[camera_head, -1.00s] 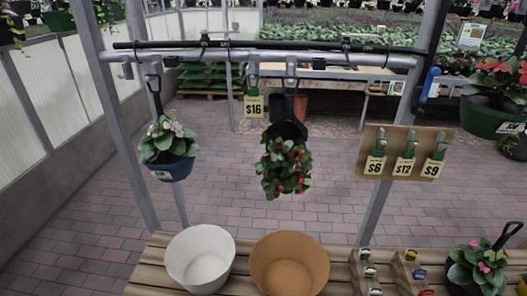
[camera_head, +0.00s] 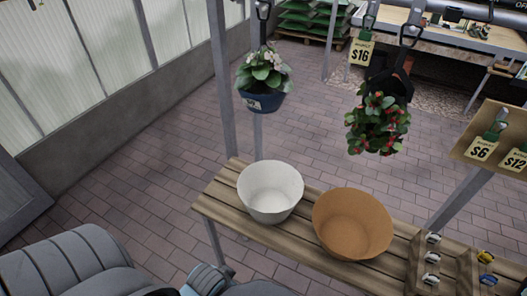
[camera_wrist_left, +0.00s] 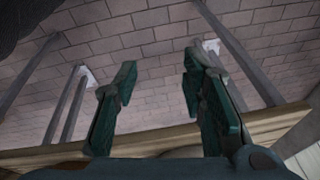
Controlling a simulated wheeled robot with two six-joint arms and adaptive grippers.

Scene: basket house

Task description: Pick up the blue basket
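The blue basket (camera_head: 259,101) hangs from a hook at the upper middle of the head view, holding a green plant with pale flowers (camera_head: 265,68). It has a small white label on its side. My left gripper (camera_wrist_left: 158,85) shows in the left wrist view with its two dark green fingers apart and nothing between them. It faces the brick floor by the wooden table edge, and the blue basket is not in that view. In the head view, parts of my left arm are at the lower left, well apart from the basket. My right gripper is not in view.
A white pot (camera_head: 270,194) and an orange-brown pot (camera_head: 352,224) stand on the slatted wooden table (camera_head: 215,200). A dark basket with red-flowered plant (camera_head: 378,124) hangs right of the blue one. A grey post (camera_head: 222,85) stands just left of it.

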